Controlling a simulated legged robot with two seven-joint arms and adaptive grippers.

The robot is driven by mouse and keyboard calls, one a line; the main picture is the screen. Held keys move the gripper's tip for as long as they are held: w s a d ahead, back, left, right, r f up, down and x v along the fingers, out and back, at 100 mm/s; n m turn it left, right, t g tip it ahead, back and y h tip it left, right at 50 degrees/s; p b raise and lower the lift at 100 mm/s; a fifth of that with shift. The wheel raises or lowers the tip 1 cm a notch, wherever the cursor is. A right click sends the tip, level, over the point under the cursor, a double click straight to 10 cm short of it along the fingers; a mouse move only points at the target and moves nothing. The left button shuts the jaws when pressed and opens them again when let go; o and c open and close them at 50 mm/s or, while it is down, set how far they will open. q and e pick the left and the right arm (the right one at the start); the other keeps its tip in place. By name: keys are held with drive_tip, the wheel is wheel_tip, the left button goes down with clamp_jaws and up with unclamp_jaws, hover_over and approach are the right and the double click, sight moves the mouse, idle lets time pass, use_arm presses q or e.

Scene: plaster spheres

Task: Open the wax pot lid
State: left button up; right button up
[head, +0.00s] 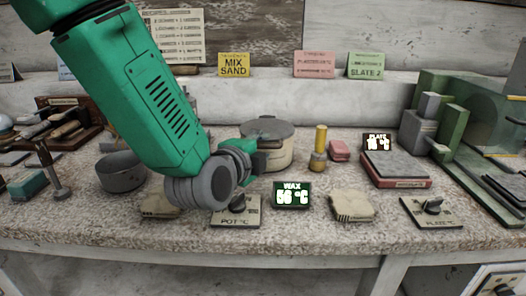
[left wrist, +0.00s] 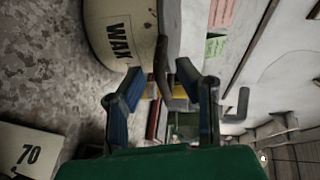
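The wax pot (head: 280,155) is a cream pot standing at the middle of the bench. Its grey lid (head: 267,128) lies flat on top. My left gripper (head: 266,156) is in front of the pot at its left side, below the lid's level, and hides part of the pot. In the left wrist view the pot (left wrist: 118,28), marked WAX, is sideways at the top, just beyond the fingers (left wrist: 172,68). My right gripper does not show.
The wax display (head: 292,195), reading 56 °C, and the pot dial plate (head: 236,211) are in front. A grey bowl (head: 121,172) is at left.

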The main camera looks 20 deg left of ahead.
use_arm(q)
drive_tip(key=shift+w+d, duration=0.35)
drive_tip(key=shift+d, duration=0.55)
drive_tip(key=shift+c, duration=1.2)
clamp_jaws()
drive_tip(key=shift+w+a+f, duration=0.1)
drive_tip(key=shift+a+f, duration=0.05)
drive_tip(key=shift+a, duration=0.25)
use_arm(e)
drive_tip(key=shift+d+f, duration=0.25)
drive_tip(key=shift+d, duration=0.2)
use_arm(q)
drive_tip(key=shift+d, duration=0.1)
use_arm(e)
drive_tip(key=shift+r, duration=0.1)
